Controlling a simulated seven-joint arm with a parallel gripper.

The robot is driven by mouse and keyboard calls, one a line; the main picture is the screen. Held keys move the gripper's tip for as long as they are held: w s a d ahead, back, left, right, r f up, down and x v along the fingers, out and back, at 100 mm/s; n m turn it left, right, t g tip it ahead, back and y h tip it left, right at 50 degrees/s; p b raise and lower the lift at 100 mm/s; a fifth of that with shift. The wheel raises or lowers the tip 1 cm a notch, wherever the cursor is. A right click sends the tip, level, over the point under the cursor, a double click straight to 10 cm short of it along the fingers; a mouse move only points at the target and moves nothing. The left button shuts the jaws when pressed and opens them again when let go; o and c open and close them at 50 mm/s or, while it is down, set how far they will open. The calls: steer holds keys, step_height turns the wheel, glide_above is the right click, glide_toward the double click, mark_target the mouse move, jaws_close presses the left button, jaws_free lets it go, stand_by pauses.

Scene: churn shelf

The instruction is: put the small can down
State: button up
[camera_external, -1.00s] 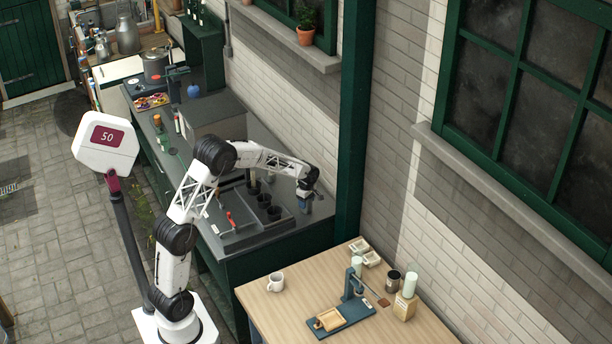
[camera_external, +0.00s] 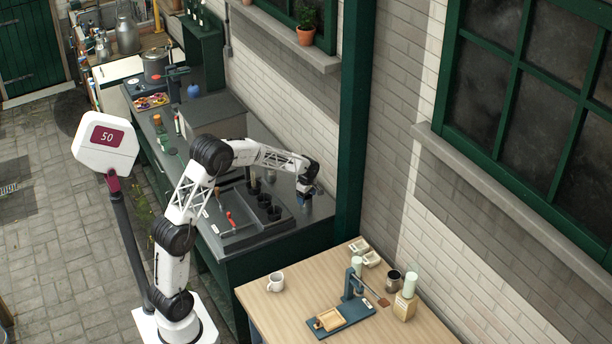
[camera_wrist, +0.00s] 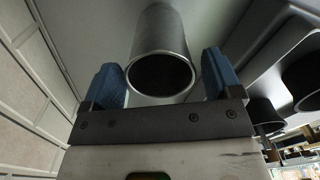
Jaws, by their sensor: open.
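The small can (camera_wrist: 160,35) is a grey metal cylinder with a dark round end in the wrist view. It sits between the two blue fingers of my gripper (camera_wrist: 162,76), with a gap visible on each side. In the external view my gripper (camera_external: 308,189) is at the right end of the dark worktop (camera_external: 285,234), close to the wall. The can shows there only as a small grey shape (camera_external: 303,202) just below the fingers. It appears to stand on the worktop, though its contact is too small to see clearly.
A grey tray (camera_external: 240,236) with black pots (camera_external: 273,212) and a red-handled tool lies left of my gripper. A green post (camera_external: 352,130) rises behind it. A wooden table (camera_external: 262,312) with a mug (camera_external: 275,282) and a blue press (camera_external: 345,318) stands in front.

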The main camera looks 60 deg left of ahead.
step_height(320, 180, up, 9)
stand_by(0.4)
stand_by(0.8)
steer(key=s+d+r+m, duration=0.4)
steer(key=s+d, duration=0.1)
steer(key=s, duration=0.3)
steer(key=s+d+r+m+t, duration=0.1)
steer(key=s+d+r+m, duration=0.25)
steer(key=s+d, duration=0.35)
steer(key=s+d+r+m, duration=0.4)
steer(key=s, duration=0.5)
steer(key=s+d+f+m, duration=0.1)
steer(key=s+d+m, duration=0.2)
steer(key=s, duration=0.5)
steer(key=s+d+f+m+t, duration=0.1)
steer(key=s+d+f+m, duration=0.1)
steer(key=s, duration=0.7)
steer(key=s+d+f+m, duration=0.1)
steer(key=s+d+m, duration=0.3)
steer(key=s, duration=0.5)
steer(key=shift+s+f+m+t, duration=0.15)
steer(key=shift+s+m+t, duration=0.15)
steer(key=shift+m, duration=0.85)
